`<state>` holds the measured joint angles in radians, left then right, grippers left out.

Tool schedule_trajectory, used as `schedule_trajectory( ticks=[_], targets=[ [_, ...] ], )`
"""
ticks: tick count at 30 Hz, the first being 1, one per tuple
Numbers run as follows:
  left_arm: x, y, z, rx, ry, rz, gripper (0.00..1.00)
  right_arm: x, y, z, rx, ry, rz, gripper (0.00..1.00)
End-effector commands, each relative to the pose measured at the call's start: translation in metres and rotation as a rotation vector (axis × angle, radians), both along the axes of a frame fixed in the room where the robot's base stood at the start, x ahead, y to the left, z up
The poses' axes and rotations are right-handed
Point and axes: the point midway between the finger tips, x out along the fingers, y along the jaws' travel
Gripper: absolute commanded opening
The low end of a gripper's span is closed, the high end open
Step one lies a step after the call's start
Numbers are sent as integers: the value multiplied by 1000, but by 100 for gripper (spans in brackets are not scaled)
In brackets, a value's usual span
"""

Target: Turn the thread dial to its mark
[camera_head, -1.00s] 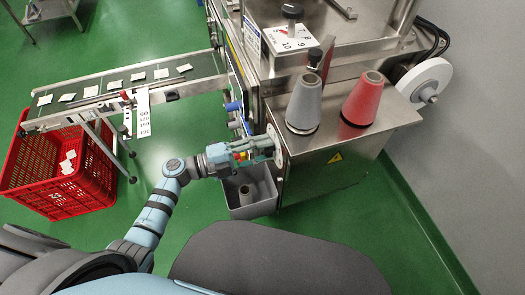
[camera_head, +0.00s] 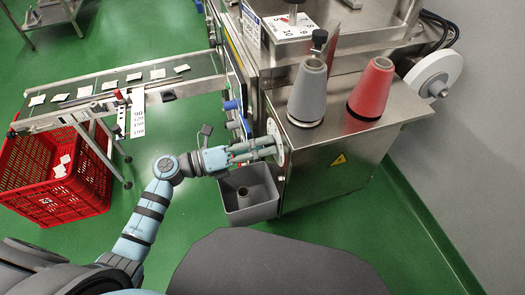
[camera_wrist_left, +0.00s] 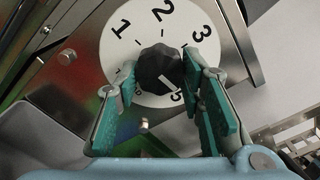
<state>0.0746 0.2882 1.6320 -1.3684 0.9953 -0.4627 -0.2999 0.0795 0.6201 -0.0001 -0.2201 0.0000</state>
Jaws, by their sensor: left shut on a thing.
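The thread dial is a white round plate (camera_wrist_left: 118,52) with black numerals on the machine's side. In the left wrist view 1, 2 and 3 show around the top and a partly hidden 5 below right. Its black ribbed knob (camera_wrist_left: 158,68) has a white pointer line aimed down and right, by the 5. The dial's plate edge shows in the head view (camera_head: 279,155). My left gripper (camera_wrist_left: 160,74) is shut on the knob, one teal-padded finger on each side. The gripper (camera_head: 271,146) hides the knob in the head view. The dial's lower part is hidden. My right gripper is out of view.
A grey bin (camera_head: 250,211) stands below my left gripper. A grey cone (camera_head: 308,93) and a red cone (camera_head: 371,90) stand on the machine's top. A conveyor (camera_head: 105,104) with several teabags and a red crate (camera_head: 95,185) are at the left. Green floor is open between.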

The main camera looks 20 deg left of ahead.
Motion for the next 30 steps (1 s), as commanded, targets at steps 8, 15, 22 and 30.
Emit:
schedule_trajectory(
  ticks=[8, 15, 22, 30],
  targets=[
    [1, 0, -2, 109, -178, 2, 7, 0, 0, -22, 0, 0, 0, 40],
    [2, 1, -1, 167, -267, 4, 7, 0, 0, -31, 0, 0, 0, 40],
    [2, 1, 0, 187, -299, 3, 7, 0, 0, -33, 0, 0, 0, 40],
    [2, 1, 0, 190, -303, 3, 7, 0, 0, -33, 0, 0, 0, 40]
  ],
)
